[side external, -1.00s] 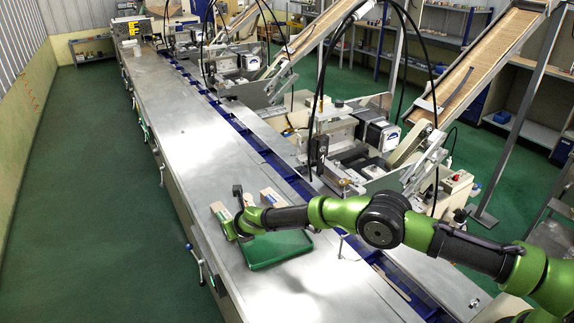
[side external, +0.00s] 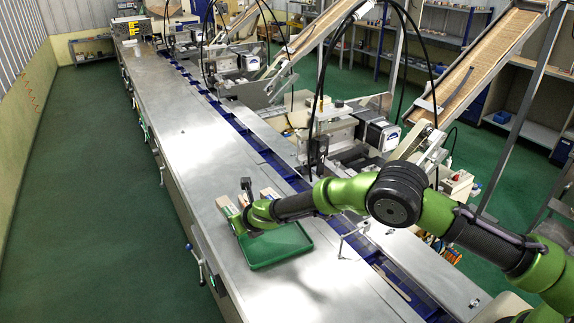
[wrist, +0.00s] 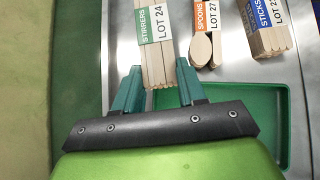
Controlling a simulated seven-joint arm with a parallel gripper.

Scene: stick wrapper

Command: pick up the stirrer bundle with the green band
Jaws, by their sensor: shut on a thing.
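The stirrer bundle with the green band (wrist: 153,40) is a stack of flat wooden sticks with a green and white label reading "STIRRERS LOT 24". In the wrist view its near end lies between the two green fingers of my gripper (wrist: 157,85), which is shut on it. In the side view my gripper (side external: 243,208) is at the left of the green tray (side external: 275,262), and the bundle (side external: 224,203) shows partly beside it. I cannot tell for sure how far the bundle is above the steel bench.
To the right in the wrist view lie a spoon bundle with an orange label (wrist: 203,30) and a stick bundle with a blue label (wrist: 268,28). The steel bench (side external: 190,145) is clear farther back. Machines stand along its right side.

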